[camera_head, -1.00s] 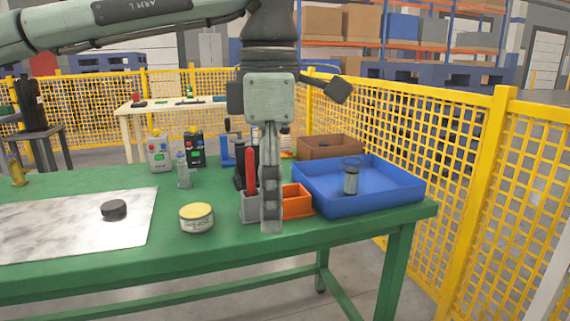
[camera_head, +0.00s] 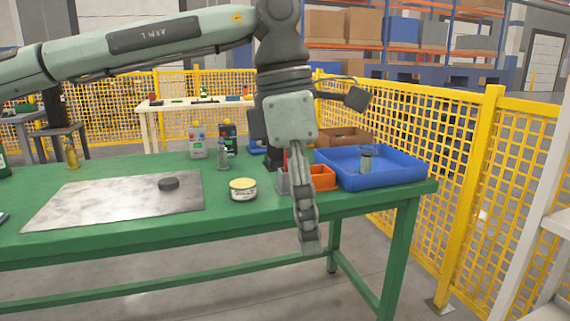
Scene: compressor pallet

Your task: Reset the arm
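My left arm comes in from the left across the top of the head view. Its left gripper (camera_head: 309,244) hangs down, slightly tilted, in front of the green table (camera_head: 140,233) near its right part. Its fingers are seen edge-on, one behind the other, so their opening cannot be judged. I see nothing held at the fingertips. The gripper partly hides a grey bin (camera_head: 282,183) and an orange bin (camera_head: 322,178). My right gripper is not in view.
A blue tray (camera_head: 405,175) with a grey cylinder (camera_head: 366,163) stands at the table's right. A yellow-topped tin (camera_head: 243,190) stands left of the gripper. Yellow fencing (camera_head: 462,180) runs along the right.

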